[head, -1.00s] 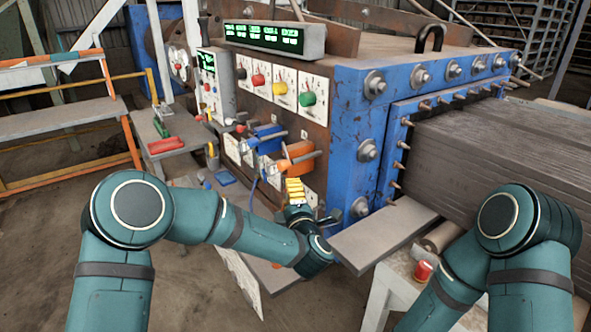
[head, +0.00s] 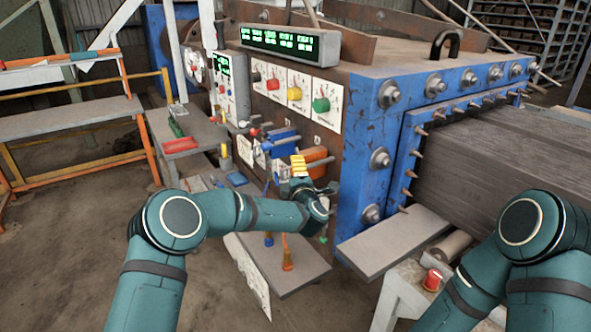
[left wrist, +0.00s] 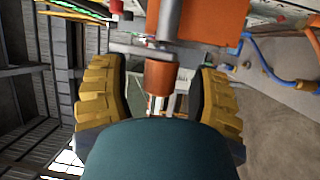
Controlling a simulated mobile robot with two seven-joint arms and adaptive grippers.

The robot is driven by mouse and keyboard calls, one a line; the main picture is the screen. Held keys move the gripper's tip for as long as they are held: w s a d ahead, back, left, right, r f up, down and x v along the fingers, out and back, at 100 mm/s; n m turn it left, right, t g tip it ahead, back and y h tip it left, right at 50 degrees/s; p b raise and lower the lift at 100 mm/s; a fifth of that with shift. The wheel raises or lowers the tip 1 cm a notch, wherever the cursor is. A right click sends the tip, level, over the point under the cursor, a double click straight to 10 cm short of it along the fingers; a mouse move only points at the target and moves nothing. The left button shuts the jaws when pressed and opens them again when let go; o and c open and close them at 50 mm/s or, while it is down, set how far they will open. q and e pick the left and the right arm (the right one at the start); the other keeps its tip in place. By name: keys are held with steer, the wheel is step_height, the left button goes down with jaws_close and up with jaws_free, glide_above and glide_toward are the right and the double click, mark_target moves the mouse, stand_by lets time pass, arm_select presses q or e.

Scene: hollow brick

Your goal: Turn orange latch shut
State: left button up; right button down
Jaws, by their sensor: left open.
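The orange latch (head: 313,156) is on the front of the machine, below the row of knobs, partly hidden by my left gripper (head: 298,166). In the left wrist view, its orange block (left wrist: 215,20) is at the top and a metal rod (left wrist: 168,22) runs down to an orange cylindrical end (left wrist: 159,74). My left gripper is open, and its yellow-padded fingers stand on either side of this end in the picture. I cannot tell whether they touch it. My right gripper is out of view; only the right arm shows.
A blue latch (head: 281,139) sits just left of the orange one. A control panel with red, yellow and green knobs (head: 321,104) is above. A grey shelf (head: 394,240) juts out at the right. A workbench (head: 190,136) stands left.

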arm_select(q)
steer(key=shift+w+a, duration=0.15)
steer(key=shift+w, duration=0.2)
jaws_close()
steer(key=shift+r, duration=0.1)
steer(key=shift+r+n+g+p, duration=0.15)
steer(key=shift+n+g+p, duration=0.25)
steer(key=shift+g+p, duration=0.6)
steer(key=g+h+p, duration=0.1)
steer(key=g, duration=0.1)
steer(key=shift+n+g, duration=0.3)
steer(key=shift+n, duration=0.1)
steer(key=shift+n+g+h+p, duration=0.35)
steer(key=shift+g+h, duration=0.35)
steer(key=shift+g, duration=0.4)
steer(key=n+g+h, duration=0.1)
steer(key=g, duration=0.2)
steer(key=shift+s+h, duration=0.1)
steer(key=shift+h, duration=0.3)
